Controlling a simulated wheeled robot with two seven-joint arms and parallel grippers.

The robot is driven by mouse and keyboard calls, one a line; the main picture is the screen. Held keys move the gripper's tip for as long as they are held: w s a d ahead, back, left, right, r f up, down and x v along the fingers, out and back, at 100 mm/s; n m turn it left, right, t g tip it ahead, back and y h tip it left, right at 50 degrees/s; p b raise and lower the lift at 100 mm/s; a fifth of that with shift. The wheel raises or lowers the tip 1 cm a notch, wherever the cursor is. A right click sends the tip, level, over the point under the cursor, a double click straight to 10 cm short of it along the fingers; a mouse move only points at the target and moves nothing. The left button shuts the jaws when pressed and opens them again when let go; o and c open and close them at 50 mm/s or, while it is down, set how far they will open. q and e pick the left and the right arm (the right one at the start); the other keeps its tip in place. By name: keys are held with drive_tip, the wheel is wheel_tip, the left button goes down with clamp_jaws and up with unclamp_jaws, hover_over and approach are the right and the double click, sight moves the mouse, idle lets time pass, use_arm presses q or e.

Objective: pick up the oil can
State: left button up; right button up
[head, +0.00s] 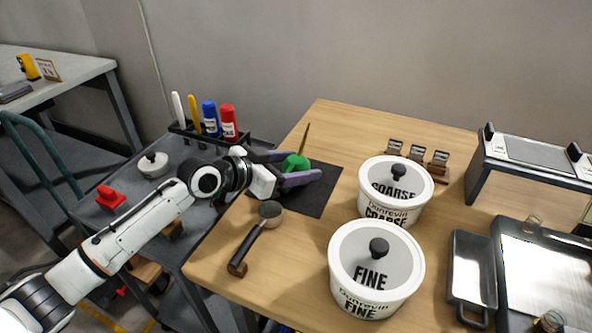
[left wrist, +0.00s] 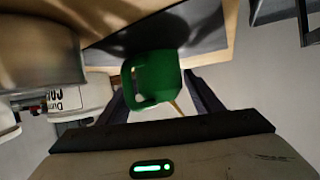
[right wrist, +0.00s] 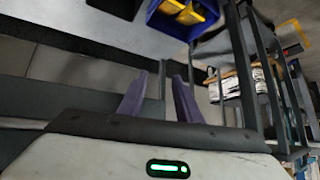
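The oil can (head: 296,162) is green with a thin brass spout and stands on a dark mat (head: 322,190) on the wooden table. My left gripper (head: 289,167) reaches it from the left, with its purple fingers apart on either side of the can. In the left wrist view the green can (left wrist: 155,75) with its loop handle lies between the fingertips; a small gap seems to show beside one finger. The near finger hides part of the can in the head view. My right gripper (right wrist: 160,88) is open and empty, and out of the head view.
White tubs marked COARSE (head: 396,193) and FINE (head: 375,275) stand right of the mat.

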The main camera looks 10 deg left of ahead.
use_arm(q)
drive_tip(key=c, duration=0.7)
drive_tip(key=shift+o, duration=0.2)
drive_tip(key=shift+r, duration=0.1)
drive_tip(key=shift+r, duration=0.1)
